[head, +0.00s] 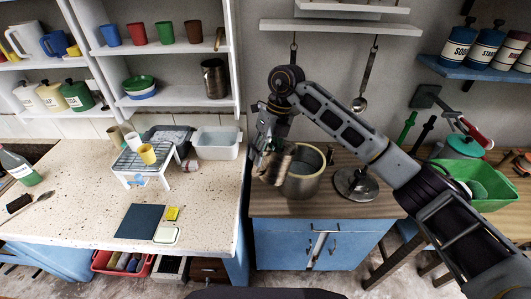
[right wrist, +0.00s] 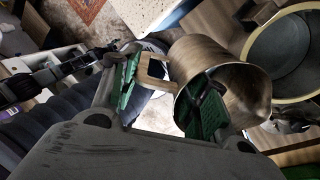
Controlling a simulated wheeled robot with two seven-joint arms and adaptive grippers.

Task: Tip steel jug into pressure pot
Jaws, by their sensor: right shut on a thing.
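The steel jug (head: 279,165) is in my right gripper (head: 268,143), which is shut on it. The jug is tilted and held beside the left rim of the pressure pot (head: 307,184), overlapping it in the head view. The pot is a wide open metal pot standing upright on the wooden counter. In the right wrist view the jug (right wrist: 238,85) lies tilted, its handle between the green finger pads and one finger at its mouth. The pot (right wrist: 287,60) shows at the upper right there. I cannot see any contents in the jug. My left gripper is out of view.
A green basin (head: 478,184) lies farther right. The speckled counter (head: 80,195) on the left holds a small white rack (head: 146,181) and a pale tub (head: 217,145). Another metal jug (head: 214,80) stands on the shelf.

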